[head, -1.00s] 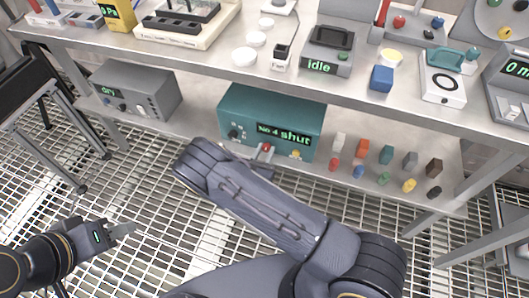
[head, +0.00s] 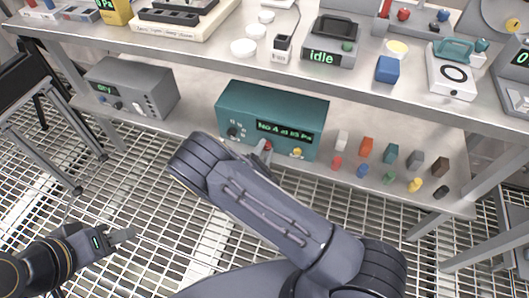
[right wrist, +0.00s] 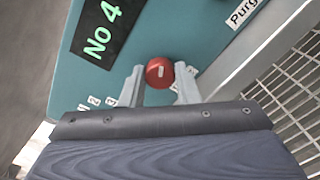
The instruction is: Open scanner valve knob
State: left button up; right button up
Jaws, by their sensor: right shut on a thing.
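The teal box (head: 272,105) stands on the lower shelf, and its green display reads "No 4 at 85 Pa", though the digits are small. Its red knob (right wrist: 159,72) sits between the two fingers of my right gripper (right wrist: 160,82) in the right wrist view, and the gripper is shut on it. In the head view the red knob (head: 267,146) shows just past my right arm. A black dial (head: 232,131) and a yellow knob (head: 297,152) are on the same front. My left gripper (head: 132,235) is low at the left, over the floor grating, away from everything; its finger gap is unclear.
A grey box (head: 140,85) stands left of the teal box. Several coloured blocks and pegs (head: 366,146) stand to its right on the lower shelf. The upper shelf (head: 300,70) overhangs and carries instruments. The floor grating (head: 150,165) in front is clear.

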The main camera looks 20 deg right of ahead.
jog(key=m+b, duration=0.2)
jog(key=m, duration=0.3)
jog(key=shift+f+b, duration=0.1)
jog(key=shift+b, duration=0.25)
jog(key=shift+m, duration=0.3)
jog(key=o, duration=1)
jog(key=shift+c, duration=0.2)
jog(key=shift+a, duration=0.1)
jog(key=p+v, duration=0.1)
jog(key=v, duration=0.6)
jog(key=shift+s+a, duration=0.2)
jog(key=shift+s, duration=0.15)
